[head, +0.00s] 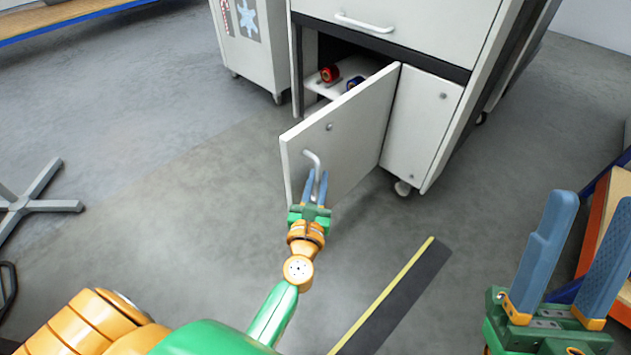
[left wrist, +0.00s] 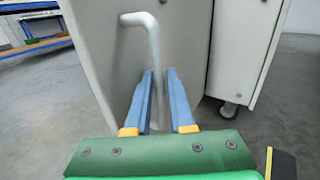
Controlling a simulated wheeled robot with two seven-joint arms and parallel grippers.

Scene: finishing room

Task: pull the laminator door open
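The laminator door (head: 345,140) is a white panel on the cabinet's lower left, swung well out so that the opening behind it shows. Its pale bent bar handle (head: 312,158) is on the outer face near the free edge; the handle also shows in the left wrist view (left wrist: 152,35). The lower part of the bar is partly hidden by the fingers. My right gripper (head: 594,200) is open and empty at the lower right, away from the cabinet.
A red roll (head: 329,74) and a blue one (head: 355,82) are in the open cabinet (head: 425,120). A white cart (head: 250,45) stands behind at left. A dark strip with a yellow edge (head: 395,295) lies on the floor. An orange and blue rack (head: 600,220) is at right.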

